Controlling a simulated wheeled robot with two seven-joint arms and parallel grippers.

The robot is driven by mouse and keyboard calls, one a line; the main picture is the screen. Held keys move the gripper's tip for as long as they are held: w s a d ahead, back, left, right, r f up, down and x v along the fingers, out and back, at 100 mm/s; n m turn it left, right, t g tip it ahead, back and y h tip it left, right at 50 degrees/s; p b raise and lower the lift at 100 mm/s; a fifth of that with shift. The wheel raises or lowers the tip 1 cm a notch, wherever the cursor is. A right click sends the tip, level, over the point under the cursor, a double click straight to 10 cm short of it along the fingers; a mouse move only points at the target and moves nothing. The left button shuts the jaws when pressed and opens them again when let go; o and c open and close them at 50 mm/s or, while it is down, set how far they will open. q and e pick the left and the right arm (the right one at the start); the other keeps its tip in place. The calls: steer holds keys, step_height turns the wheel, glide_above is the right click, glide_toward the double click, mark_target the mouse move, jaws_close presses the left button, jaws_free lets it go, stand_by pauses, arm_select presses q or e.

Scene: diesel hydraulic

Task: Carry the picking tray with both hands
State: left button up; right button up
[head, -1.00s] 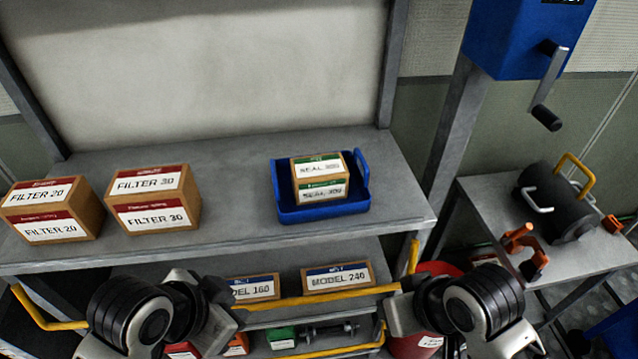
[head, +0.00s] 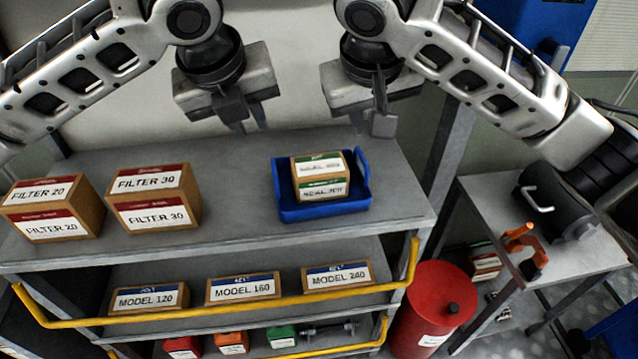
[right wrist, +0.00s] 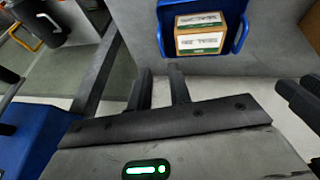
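The blue picking tray (head: 325,211) stands on the top shelf, right of centre, with a raised handle at each end. A cardboard seal box (head: 322,190) with green-edged labels sits in it. Both also show at the top of the right wrist view, as tray (right wrist: 208,56) and box (right wrist: 200,42). My left gripper (head: 246,120) hangs above the shelf, up and left of the tray, open and empty. My right gripper (head: 369,122) is above the tray's right side, open and empty. Its spread fingers (right wrist: 160,88) show in the right wrist view. Neither gripper touches the tray.
Filter 20 (head: 52,208) and Filter 30 (head: 153,197) boxes stand on the top shelf's left. Model boxes (head: 243,289) fill the shelf below, behind a yellow rail (head: 215,306). A red drum (head: 433,310) stands lower right. The shelf between filter boxes and tray is clear.

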mark_target(273, 164)
stand_by(0.3)
